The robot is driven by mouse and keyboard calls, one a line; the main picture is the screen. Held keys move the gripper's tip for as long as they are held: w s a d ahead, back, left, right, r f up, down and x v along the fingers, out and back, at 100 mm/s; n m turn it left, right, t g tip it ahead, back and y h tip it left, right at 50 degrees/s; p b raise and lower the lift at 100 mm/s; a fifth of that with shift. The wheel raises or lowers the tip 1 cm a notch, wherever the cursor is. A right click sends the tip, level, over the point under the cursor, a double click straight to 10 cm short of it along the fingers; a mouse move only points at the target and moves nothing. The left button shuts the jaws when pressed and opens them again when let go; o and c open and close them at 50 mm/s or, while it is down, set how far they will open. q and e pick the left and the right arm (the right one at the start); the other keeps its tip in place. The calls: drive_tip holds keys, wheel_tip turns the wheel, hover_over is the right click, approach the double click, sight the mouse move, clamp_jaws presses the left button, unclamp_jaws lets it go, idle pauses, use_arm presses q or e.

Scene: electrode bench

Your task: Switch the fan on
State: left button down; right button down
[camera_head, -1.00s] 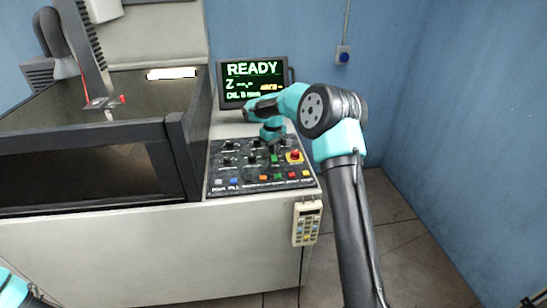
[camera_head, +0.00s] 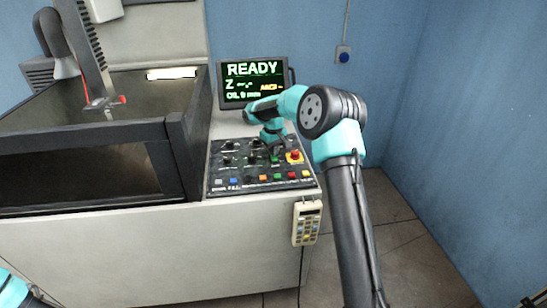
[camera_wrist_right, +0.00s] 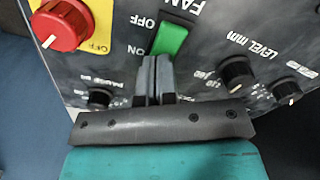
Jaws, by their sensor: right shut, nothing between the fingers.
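The fan switch (camera_wrist_right: 172,38) is a green rocker marked FAN, OFF and ON in the right wrist view. It also shows small and green in the head view (camera_head: 275,160), on the control panel (camera_head: 215,178). My right gripper (camera_wrist_right: 155,60) is shut and empty. Its fingertips are at the ON end of the rocker and hide part of it; I cannot tell whether they touch it. In the head view my right gripper (camera_head: 276,149) points down over the panel. Only a piece of my left arm shows at the lower left corner; its gripper is not visible.
A red knob on a yellow plate (camera_wrist_right: 100,32) is close beside the switch. Black knobs (camera_wrist_right: 237,72) surround it, and a row of coloured buttons runs along the panel's front. A monitor (camera_head: 222,88) reading READY stands behind. A handheld pendant (camera_head: 307,225) hangs at the front.

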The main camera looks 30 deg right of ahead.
drive_tip(key=shift+r, duration=3.4)
